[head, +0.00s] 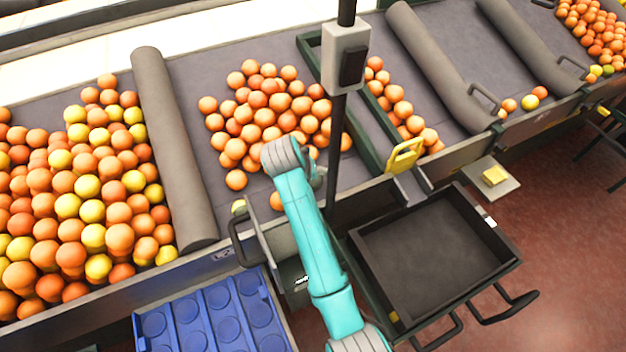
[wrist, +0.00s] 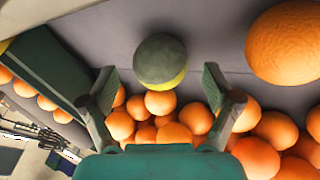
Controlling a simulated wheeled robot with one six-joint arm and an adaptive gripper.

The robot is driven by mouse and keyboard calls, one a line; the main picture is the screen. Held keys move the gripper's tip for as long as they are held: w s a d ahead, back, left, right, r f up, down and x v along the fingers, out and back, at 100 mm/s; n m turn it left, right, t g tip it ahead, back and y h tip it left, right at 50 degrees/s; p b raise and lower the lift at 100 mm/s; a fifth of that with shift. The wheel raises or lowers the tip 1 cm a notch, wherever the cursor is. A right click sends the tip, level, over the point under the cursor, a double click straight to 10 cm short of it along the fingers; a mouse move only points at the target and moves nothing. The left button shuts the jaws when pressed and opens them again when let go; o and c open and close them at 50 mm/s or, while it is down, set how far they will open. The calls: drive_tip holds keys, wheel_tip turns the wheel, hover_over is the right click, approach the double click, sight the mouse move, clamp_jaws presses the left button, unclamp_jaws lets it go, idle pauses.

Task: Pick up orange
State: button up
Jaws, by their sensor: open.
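Many oranges (head: 262,112) lie in a loose pile on the grey sorting bed, partly behind my arm in the head view. In the wrist view, a dull grey-green ball with a yellow underside (wrist: 160,58) lies ahead of my gripper (wrist: 160,84), roughly in line with the gap between its fingers. The fingers are apart with nothing held between them. Several oranges (wrist: 160,103) show beyond and between the fingers. A large orange (wrist: 287,42) lies at the upper right, apart from the right finger. In the head view I cannot make out my fingertips clearly.
A grey roller divider (head: 172,150) bounds the pile on the left, and a dark green rail (head: 352,120) on the right. A black empty tray (head: 425,250) stands at the front right. A blue crate (head: 215,318) with round hollows stands at the front left.

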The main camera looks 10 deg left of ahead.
drive_tip(key=shift+x, duration=0.8)
drive_tip(key=c, duration=1.3)
